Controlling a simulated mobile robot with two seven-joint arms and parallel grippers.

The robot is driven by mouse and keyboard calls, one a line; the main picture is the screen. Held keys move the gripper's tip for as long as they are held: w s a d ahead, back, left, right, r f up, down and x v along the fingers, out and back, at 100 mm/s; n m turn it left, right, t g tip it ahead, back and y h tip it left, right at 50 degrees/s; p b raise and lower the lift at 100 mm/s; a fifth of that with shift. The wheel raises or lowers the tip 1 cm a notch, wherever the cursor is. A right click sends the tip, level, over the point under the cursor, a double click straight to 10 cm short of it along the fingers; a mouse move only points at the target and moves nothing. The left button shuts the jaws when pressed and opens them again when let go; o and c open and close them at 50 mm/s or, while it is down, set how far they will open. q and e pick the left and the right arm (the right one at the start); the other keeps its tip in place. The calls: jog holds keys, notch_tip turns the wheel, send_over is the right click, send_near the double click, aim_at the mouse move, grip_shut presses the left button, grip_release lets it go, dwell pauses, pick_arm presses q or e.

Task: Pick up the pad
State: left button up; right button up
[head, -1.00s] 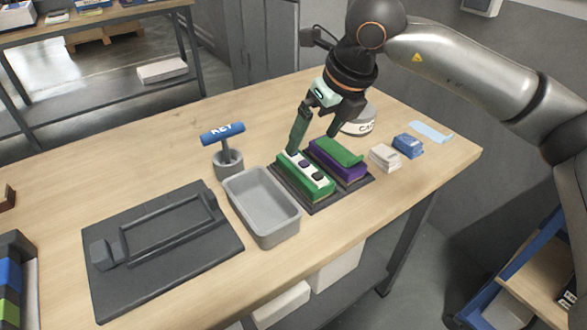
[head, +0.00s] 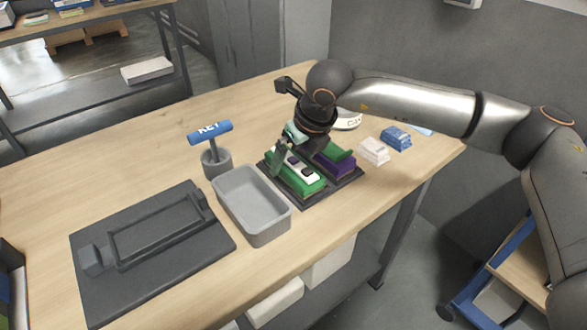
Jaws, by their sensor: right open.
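A green block with a white top strip and dark patches (head: 308,180) lies on a dark tray (head: 325,198). Beside it on the same tray is a purple block (head: 345,168) with a green top. Which of these is the pad, I cannot tell for sure. My right gripper (head: 287,160) is open and low over the far end of the green-and-white block. One finger shows at that block's left side; the other is largely hidden by the hand. Whether the fingers touch the block, I cannot tell. My left gripper is not in view.
A grey bin (head: 250,212) stands just left of the tray. A blue-handled tool marked KEY (head: 210,133) stands in a grey holder (head: 217,165). A dark fixture board (head: 150,285) lies at left. White (head: 374,151) and blue (head: 397,138) stacks sit at right.

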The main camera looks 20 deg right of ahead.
jog(key=shift+w+a+f, duration=0.1)
jog(key=shift+w+f, duration=0.05)
jog(key=shift+f, duration=0.3)
jog(key=shift+r, duration=0.1)
grip_shut()
dwell(0.5)
